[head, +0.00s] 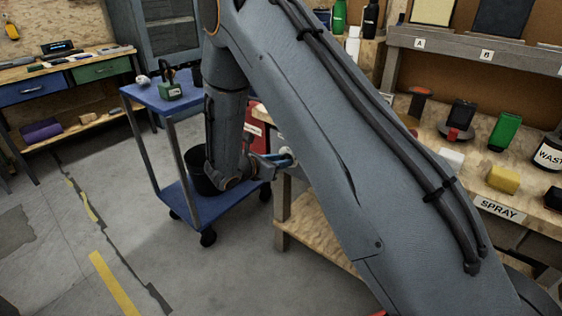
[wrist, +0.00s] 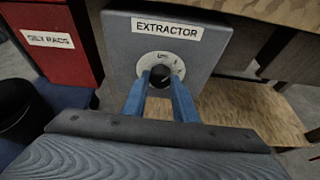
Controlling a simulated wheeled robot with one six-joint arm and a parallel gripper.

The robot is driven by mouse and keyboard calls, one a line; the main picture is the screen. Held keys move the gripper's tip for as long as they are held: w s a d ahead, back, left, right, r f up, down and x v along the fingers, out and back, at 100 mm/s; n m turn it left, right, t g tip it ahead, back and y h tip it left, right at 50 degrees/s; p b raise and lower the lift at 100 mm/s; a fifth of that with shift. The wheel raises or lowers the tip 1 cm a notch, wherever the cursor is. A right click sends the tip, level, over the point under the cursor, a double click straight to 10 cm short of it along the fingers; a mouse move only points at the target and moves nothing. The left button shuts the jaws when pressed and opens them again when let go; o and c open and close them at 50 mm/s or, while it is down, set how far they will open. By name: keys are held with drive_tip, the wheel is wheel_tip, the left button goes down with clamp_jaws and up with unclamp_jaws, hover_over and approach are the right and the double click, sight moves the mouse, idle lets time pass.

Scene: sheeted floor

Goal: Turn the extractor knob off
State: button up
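The extractor knob (wrist: 160,76) is small and dark, on a pale round dial with markings. The dial is on the grey extractor box (wrist: 205,55), under an EXTRACTOR label. My gripper (wrist: 160,74) has its two blue fingers apart, one on each side of the knob, with the tips at the dial. I cannot tell whether the fingers touch the knob. The dial markings are too small to read.
A red oily rags bin (wrist: 50,38) stands left of the box. A black bucket (wrist: 16,108) is left of my gripper. A blue trolley (head: 160,96) stands by my arm. The workbench (head: 470,172) holds several items on the right. Floor at front left is clear.

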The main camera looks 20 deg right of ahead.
drive_tip(key=shift+g, duration=0.3)
drive_tip(key=shift+w+a+f+n+g+h+p, duration=0.15)
drive_tip(key=shift+n+g+h, duration=0.25)
drive_tip(key=shift+n, duration=0.5)
drive_tip(key=shift+d+r+n+g+h+p, duration=0.15)
drive_tip(key=shift+n+g+h, duration=0.25)
drive_tip(key=shift+n, duration=0.5)
drive_tip(key=shift+w+a+f+n+g+h+p, duration=0.15)
drive_tip(key=shift+n+g+h, duration=0.25)
drive_tip(key=shift+n, duration=0.5)
drive_tip(key=shift+s, duration=0.1)
drive_tip(key=o, duration=1.1)
drive_tip(key=shift+a, duration=0.1)
drive_tip(key=v, duration=0.7)
drive_tip(key=shift+s+a+b, duration=0.15)
drive_tip(key=shift+a+b, duration=0.15)
